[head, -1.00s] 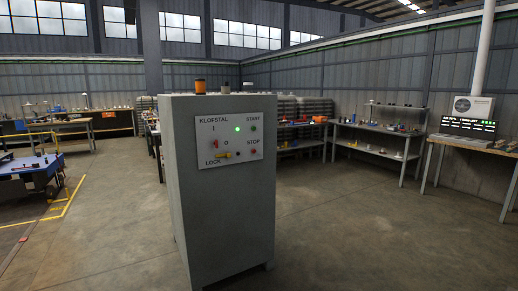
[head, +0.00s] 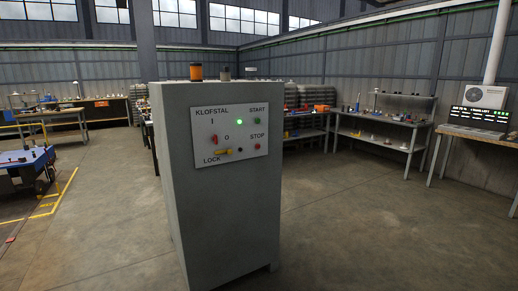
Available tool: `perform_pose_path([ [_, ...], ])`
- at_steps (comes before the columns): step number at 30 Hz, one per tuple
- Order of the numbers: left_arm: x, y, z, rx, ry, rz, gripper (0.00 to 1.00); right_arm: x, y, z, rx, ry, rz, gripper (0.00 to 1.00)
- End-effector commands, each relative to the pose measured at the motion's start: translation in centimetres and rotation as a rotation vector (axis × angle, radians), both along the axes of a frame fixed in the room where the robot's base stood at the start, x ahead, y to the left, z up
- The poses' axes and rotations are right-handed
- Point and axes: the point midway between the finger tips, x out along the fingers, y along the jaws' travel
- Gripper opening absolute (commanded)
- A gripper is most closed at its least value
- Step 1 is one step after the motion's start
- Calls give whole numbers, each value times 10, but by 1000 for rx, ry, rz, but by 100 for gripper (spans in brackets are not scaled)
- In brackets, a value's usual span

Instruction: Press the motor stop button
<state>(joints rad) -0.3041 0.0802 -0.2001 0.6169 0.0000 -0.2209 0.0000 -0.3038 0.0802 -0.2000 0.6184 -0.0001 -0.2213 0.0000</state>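A grey control cabinet (head: 222,215) stands upright in the middle of the head view. Its upper front carries a light panel (head: 230,133) marked KLOFSTAL. The red stop button (head: 257,146) sits at the panel's lower right, under the word STOP. A green start button (head: 257,120) is above it. A green lamp (head: 239,122) is lit at the panel's centre. A red switch (head: 215,139) is at the left, marked I and 0, with a yellow lock lever (head: 224,151) below it. Neither of my grippers shows in the view.
An orange beacon (head: 196,71) stands on the cabinet top. Workbenches (head: 385,129) with parts line the back right. A blue table (head: 28,167) is at the left beside yellow floor lines. The concrete floor (head: 350,235) around the cabinet is clear.

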Motion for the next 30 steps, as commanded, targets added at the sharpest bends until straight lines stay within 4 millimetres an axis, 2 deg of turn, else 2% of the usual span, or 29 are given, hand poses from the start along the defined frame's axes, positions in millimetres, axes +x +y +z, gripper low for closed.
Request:
perform_pose_path([
  [2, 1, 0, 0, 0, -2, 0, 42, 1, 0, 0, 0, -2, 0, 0],
  [6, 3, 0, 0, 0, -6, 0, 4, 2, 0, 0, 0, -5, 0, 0],
  [7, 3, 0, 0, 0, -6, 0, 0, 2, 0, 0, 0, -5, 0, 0],
  [30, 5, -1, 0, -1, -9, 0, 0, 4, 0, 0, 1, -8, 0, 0],
])
